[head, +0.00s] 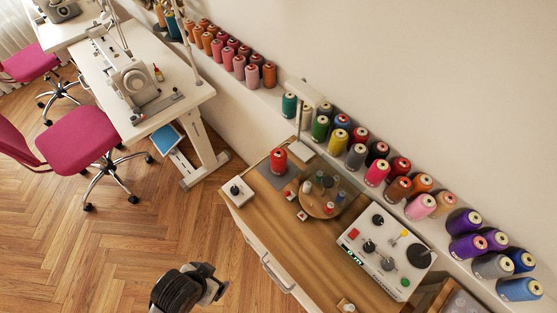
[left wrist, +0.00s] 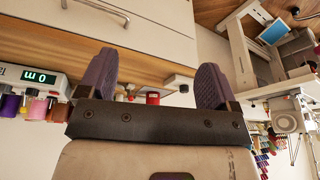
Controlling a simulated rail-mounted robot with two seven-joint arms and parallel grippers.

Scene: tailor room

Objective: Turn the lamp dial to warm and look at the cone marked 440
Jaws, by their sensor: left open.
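A lamp with a thin post (head: 299,124) and a pale head stands at the back of the wood-topped cabinet (head: 308,252). A small white box with a black knob (head: 236,190), possibly the lamp dial, sits at the cabinet's left corner; it also shows in the left wrist view (left wrist: 180,83). A red cone (head: 278,161) stands near the lamp and shows in the left wrist view (left wrist: 152,98). No number is readable on any cone. My left gripper (head: 219,288) is open and empty, apart from the cabinet, over the floor; its fingers show in the left wrist view (left wrist: 153,78). My right gripper is not in view.
A round wooden board (head: 322,207) with small spools lies beside the red cone. A white control box (head: 386,250) with several knobs stands right of it. Many thread cones (head: 376,172) line the wall ledge. A sewing table (head: 168,110) and pink chairs (head: 80,138) stand left; floor between is clear.

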